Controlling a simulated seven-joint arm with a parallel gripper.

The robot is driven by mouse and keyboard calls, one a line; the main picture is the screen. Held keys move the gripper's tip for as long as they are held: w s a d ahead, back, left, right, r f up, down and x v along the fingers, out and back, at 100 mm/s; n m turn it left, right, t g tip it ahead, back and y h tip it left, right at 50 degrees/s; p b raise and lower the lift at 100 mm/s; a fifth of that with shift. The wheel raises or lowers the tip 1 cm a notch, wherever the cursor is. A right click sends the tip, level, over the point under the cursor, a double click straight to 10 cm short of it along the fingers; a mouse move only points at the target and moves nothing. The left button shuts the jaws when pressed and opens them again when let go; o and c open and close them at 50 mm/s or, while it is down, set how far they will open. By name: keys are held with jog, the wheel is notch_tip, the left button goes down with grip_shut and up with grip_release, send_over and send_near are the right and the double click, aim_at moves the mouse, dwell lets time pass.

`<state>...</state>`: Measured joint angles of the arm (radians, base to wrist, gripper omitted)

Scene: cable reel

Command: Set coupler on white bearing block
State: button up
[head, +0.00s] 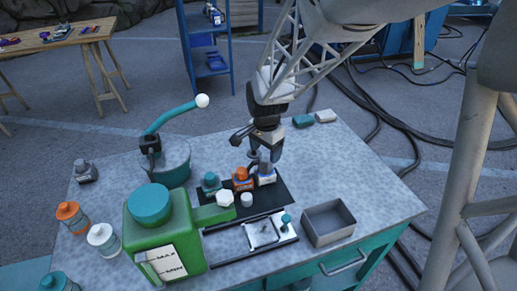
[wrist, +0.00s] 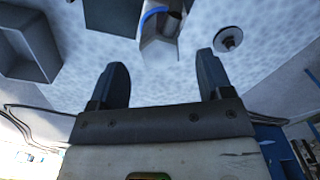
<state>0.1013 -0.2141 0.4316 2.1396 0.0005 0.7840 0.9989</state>
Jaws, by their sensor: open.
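My gripper (head: 265,140) is open above the far right end of the black mat (head: 277,194). Below it stands the white bearing block (head: 266,177), with a grey cylindrical piece (head: 265,160) at its top that looks like the coupler. In the wrist view the block (wrist: 158,50) appears just beyond and between the open fingers (wrist: 160,75), with a blue edge and a dark opening. Nothing is clearly held. The exact contact between coupler and block cannot be told. An orange block (head: 242,180) and a teal one (head: 211,183) stand to its left.
A grey open tray (head: 345,232) is at the right; it also shows in the wrist view (wrist: 30,70). A green container (head: 165,235) and several capped jars fill the left.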

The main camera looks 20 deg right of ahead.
jog(key=shift+r, duration=1.3)
jog(key=shift+s+r, duration=0.1)
jog(key=shift+s+a+r, duration=0.1)
jog(key=shift+s+r, duration=0.05)
jog(key=shift+r, duration=0.05)
jog(key=s+a+r+n+t, duration=0.1)
jog(key=s+a+r+n, duration=0.1)
jog(key=s+r+n, duration=0.4)
jog(key=s+a+r+n+t, duration=0.1)
jog(key=s+r+n, duration=0.4)
jog(key=s, duration=1.1)
jog(key=shift+a+r+n+t, duration=0.3)
jog(key=shift+a+r+n, duration=0.1)
jog(key=shift+a+n, duration=0.4)
